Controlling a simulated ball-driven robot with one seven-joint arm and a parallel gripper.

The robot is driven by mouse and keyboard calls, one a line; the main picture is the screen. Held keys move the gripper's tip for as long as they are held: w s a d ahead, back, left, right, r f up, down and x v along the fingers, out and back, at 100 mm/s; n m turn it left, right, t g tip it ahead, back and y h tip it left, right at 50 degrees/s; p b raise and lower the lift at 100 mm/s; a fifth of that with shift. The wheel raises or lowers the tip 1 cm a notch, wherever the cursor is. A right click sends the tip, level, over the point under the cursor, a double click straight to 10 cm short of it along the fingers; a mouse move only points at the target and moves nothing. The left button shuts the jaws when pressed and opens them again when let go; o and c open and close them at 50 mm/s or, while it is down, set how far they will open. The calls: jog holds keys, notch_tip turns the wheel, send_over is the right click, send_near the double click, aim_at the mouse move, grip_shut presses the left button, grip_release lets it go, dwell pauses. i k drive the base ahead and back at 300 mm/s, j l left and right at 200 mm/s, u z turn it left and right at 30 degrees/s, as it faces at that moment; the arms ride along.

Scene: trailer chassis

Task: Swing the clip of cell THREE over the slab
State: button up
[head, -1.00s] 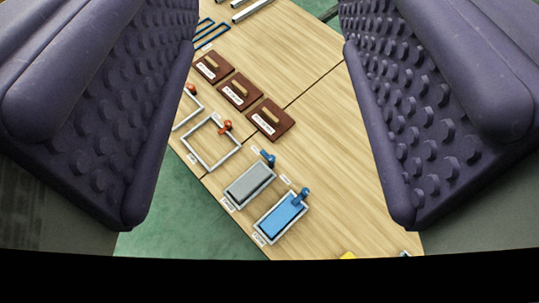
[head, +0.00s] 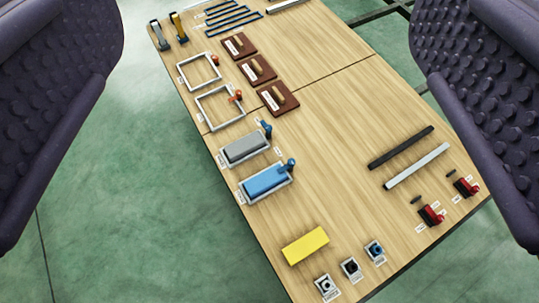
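Several white-framed cells stand in a row on the wooden table, left of the middle. One holds a grey slab (head: 245,148) and the nearest holds a blue slab (head: 265,181). A blue clip (head: 265,129) stands at the grey slab's far right corner, and another blue clip (head: 289,165) at the blue slab's corner. Both clips look off to the side of their slabs. Two farther frames (head: 204,113) are empty, with orange clips (head: 236,97) at their corners. Labels are too small to read, so I cannot tell which is THREE. My gripper (head: 268,150) is wide open and empty, high above the table.
Black and white bars (head: 401,147) and red clamps (head: 431,215) lie right. The table's middle is clear.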

aim_at(268, 128)
jog(key=k, duration=0.1)
jog(key=i+j+z, duration=0.2)
jog(key=i+j, duration=0.2)
jog(key=i, duration=0.15)
jog(key=i+j+z, duration=0.25)
jog(key=i+j, duration=0.25)
jog(key=i+j+z, duration=0.2)
jog(key=i+j, duration=0.35)
jog(key=i+j+z, duration=0.2)
jog(key=i+j, duration=0.25)
jog(key=j, duration=0.3)
